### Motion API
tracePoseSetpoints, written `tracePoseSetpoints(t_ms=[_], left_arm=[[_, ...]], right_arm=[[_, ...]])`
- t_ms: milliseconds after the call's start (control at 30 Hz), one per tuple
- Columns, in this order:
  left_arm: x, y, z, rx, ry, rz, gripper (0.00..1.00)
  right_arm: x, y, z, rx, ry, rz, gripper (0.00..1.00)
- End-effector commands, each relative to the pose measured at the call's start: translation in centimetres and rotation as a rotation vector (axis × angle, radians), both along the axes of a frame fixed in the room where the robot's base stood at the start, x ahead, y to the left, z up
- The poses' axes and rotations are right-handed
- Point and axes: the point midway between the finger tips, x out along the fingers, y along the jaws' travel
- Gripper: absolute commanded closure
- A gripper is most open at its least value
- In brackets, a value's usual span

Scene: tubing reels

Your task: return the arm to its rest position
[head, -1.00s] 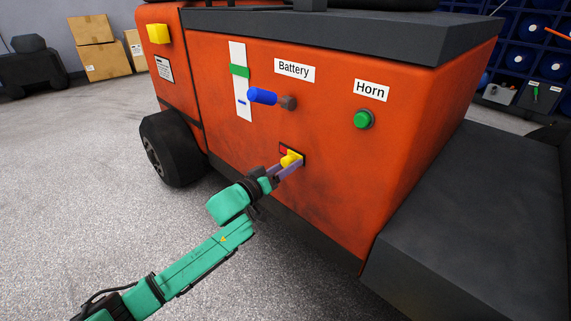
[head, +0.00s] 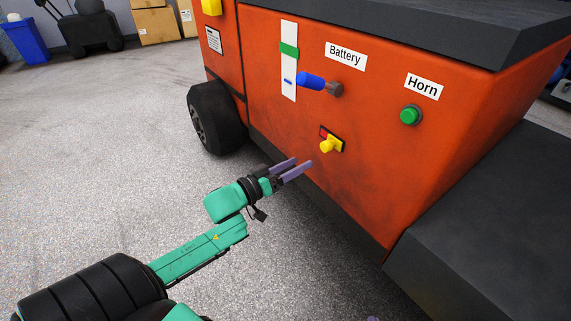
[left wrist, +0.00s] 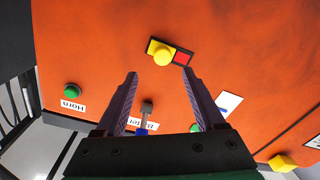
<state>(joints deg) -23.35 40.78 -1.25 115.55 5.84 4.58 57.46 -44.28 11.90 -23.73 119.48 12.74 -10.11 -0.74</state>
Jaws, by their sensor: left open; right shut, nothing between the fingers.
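My left gripper (head: 303,162) is open and empty, its two purple fingers pointing at the orange machine (head: 290,120). It is below and left of the yellow knob (head: 330,146), apart from it. In the left wrist view the yellow knob (left wrist: 163,54) sits on its small red and black plate, beyond the gap between the open fingers (left wrist: 160,73). Of my right gripper (head: 373,318), only a small purple tip shows at the bottom edge of the head view; the rest is out of frame.
A blue handle (head: 312,81) sticks out by the Battery label (head: 346,56), and a green button (head: 410,115) is under the Horn label (head: 423,86). A black wheel (head: 215,118) is at left and a dark block (head: 480,230) at right. The grey floor (head: 110,150) at left is clear.

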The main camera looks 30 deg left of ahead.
Motion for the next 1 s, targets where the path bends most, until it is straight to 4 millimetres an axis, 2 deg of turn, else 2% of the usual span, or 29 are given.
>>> tracePoseSetpoints(t_ms=[33,100,233,767,867,967,1000], left_arm=[[-1.0,0.3,0.3,0.001,0.005,0.001,0.29],[-2.1,0.7,0.2,-0.001,0.004,0.0,0.29],[-3.1,1.1,0.1,0.0,0.001,0.0,0.29],[-3.3,1.1,-0.2,0.001,0.003,0.0,0.29],[-4.1,0.0,-2.6,0.017,0.042,0.008,0.29],[-6.3,-2.9,-7.7,0.068,0.132,0.008,0.29],[-7.5,-4.5,-9.9,0.095,0.173,-0.002,0.29]], right_arm=[[0.0,-0.1,0.9,-0.005,0.002,0.003,1.0],[0.0,-0.1,1.4,-0.011,0.009,0.009,1.0],[-0.2,-0.1,1.6,-0.018,0.018,0.018,1.0],[-0.4,0.2,1.4,-0.009,0.025,0.012,1.0],[-0.4,0.2,1.4,-0.009,0.026,0.013,1.0],[-0.3,0.1,1.4,-0.01,0.025,0.014,1.0],[-0.3,0.1,1.4,-0.011,0.024,0.014,1.0]])
